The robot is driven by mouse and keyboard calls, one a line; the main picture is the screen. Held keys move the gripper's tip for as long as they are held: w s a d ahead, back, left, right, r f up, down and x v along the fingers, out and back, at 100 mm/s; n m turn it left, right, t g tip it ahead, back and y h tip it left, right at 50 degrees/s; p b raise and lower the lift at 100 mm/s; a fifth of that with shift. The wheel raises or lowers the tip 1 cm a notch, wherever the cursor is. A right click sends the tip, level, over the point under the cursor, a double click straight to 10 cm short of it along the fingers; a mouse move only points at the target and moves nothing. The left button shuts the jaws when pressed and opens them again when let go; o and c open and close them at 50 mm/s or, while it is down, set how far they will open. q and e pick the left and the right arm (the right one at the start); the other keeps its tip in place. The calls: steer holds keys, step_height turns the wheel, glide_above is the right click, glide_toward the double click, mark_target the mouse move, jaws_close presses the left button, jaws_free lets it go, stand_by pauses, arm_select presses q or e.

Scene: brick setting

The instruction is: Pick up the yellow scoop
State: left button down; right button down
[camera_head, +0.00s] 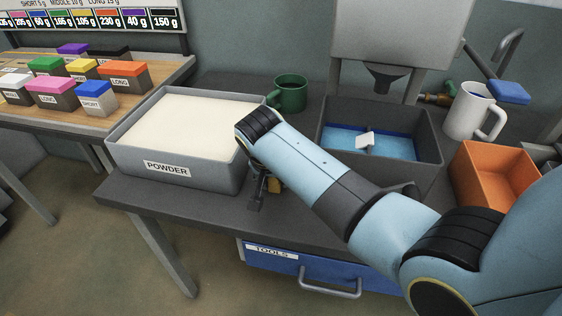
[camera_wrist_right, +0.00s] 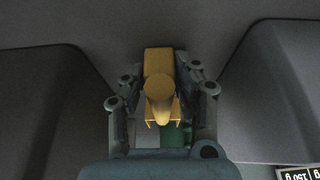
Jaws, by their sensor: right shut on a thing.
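The yellow scoop (camera_wrist_right: 159,88) is between the fingers of my right gripper (camera_wrist_right: 160,72) in the right wrist view, and the gripper is shut on it. In the head view, my right gripper (camera_head: 259,188) points down near the front edge of the dark table, just right of the powder box. My left gripper is not in view.
The grey powder box (camera_head: 168,172) stands close left of my gripper. A green mug (camera_head: 291,93) is behind. A grey bin with a blue inside (camera_head: 431,140), an orange box (camera_head: 490,168) and a white mug (camera_head: 466,112) stand right. A blue tools drawer (camera_head: 262,263) is below.

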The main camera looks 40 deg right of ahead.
step_height(320, 180, up, 10)
stand_by(0.5)
steer(key=shift+p, duration=0.3)
